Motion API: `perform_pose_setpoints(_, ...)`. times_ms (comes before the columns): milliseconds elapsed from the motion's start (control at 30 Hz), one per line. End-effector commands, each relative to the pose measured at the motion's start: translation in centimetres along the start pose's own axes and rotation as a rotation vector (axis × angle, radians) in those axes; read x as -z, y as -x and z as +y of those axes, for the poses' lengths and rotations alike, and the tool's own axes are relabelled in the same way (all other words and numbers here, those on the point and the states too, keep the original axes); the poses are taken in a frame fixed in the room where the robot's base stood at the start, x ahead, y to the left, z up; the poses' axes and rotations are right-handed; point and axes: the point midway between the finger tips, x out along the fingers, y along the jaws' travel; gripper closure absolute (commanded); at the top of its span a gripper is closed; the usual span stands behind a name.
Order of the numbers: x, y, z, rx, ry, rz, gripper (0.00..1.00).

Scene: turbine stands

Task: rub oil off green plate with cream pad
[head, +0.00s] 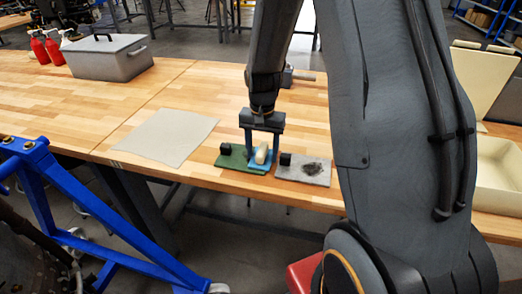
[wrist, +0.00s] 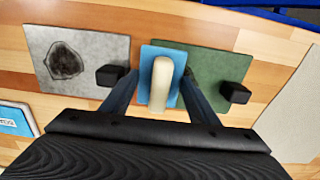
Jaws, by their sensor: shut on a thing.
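The pad, a blue slab with a rounded cream grip (head: 261,155) on top, is between the fingers of my gripper (head: 263,147). In the wrist view the cream grip (wrist: 161,82) stands up from the blue slab, and my gripper (wrist: 160,80) is shut on the pad. The green plate (head: 229,161) lies on the bench with a black block on it. The slab covers one side of the green plate (wrist: 212,66); whether it touches the plate is hard to tell.
A grey plate (head: 315,178) with a dark stain and a black block lies close beside the pad. A pale grey sheet (head: 160,136) lies flat to the left. A grey toolbox (head: 108,57) and red bottles (head: 40,48) stand farther back. A cream bin (head: 499,172) is at right.

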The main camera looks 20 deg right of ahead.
Motion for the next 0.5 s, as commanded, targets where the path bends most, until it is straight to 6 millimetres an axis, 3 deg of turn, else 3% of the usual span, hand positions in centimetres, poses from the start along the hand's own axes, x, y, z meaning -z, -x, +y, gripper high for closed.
perform_pose_setpoints(500, 0.0, 0.1, -3.1, 0.000, 0.001, 0.001, 0.64)
